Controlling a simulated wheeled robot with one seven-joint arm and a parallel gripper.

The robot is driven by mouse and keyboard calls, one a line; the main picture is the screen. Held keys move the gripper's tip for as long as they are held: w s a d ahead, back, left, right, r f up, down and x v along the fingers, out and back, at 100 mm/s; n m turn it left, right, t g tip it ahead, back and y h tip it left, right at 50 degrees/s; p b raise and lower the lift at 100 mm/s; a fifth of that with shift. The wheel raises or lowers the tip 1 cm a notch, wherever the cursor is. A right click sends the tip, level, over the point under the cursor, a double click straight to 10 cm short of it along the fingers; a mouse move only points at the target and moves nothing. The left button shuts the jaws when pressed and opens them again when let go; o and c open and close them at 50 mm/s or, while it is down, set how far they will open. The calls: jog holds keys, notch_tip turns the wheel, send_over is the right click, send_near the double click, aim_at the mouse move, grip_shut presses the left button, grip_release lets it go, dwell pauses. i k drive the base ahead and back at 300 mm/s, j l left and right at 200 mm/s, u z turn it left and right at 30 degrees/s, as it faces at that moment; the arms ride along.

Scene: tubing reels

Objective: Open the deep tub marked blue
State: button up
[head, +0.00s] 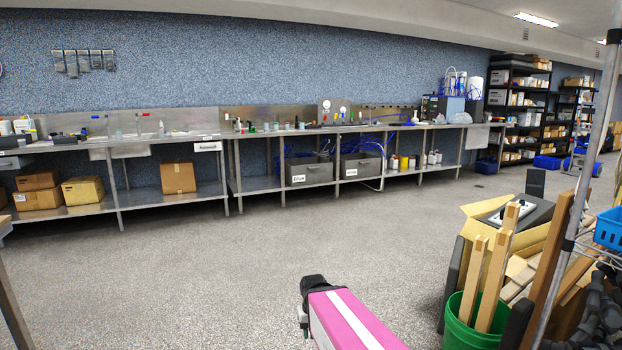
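Two deep grey tubs stand side by side on the lower shelf of the long steel bench, across the room. The left tub (311,174) and the right tub (361,168) each carry a white label on the front. The writing is too small to read, so I cannot tell which is marked blue. Blue tubing shows above and behind them. I cannot tell from here whether either has a lid. Part of my pink arm, with a black end, shows at the bottom centre, far from the tubs. No gripper fingers can be made out.
Open grey floor (210,270) lies between me and the bench (175,209). At the right, near me, a green bucket (468,328) holds wooden pieces beside a cardboard box (481,211) and a metal pole. Cardboard boxes (178,177) sit on the lower shelf to the left.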

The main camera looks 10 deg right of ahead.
aim_at(307, 171)
jog(key=i+z, duration=0.2)
jog(key=i, duration=5.7)
jog(key=i+u, duration=0.15)
jog(key=i, duration=0.4)
jog(key=i+l+u, duration=0.1)
jog(key=i, duration=0.4)
jog(key=i+l+u, duration=0.15)
jog(key=i, duration=0.35)
jog(key=l, duration=0.1)
